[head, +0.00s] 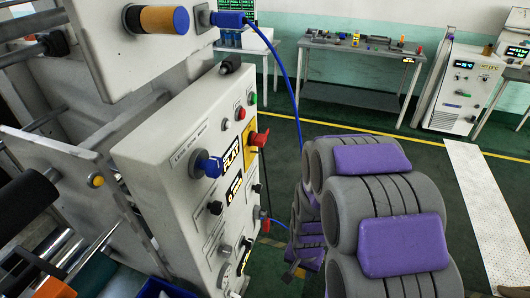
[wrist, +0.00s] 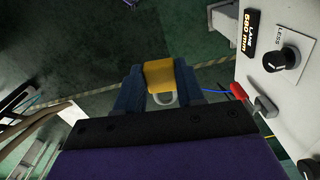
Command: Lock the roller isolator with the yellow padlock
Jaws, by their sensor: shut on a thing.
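The yellow padlock (wrist: 160,74) is between the two dark blue fingers of my gripper (wrist: 157,90) in the wrist view. My gripper is shut on its body, and the grey shackle (wrist: 164,99) shows on the side towards my palm. A red rotary handle on a yellow plate (head: 250,143), which looks like the roller isolator, is on the right edge of the machine's panel. A red part (wrist: 238,90) beside the panel shows in the wrist view; I cannot tell if it is that handle.
A knob marked LESS (wrist: 281,58) stands out at the right in the wrist view. A grey table (head: 340,55) stands at the back. Green floor is clear between.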

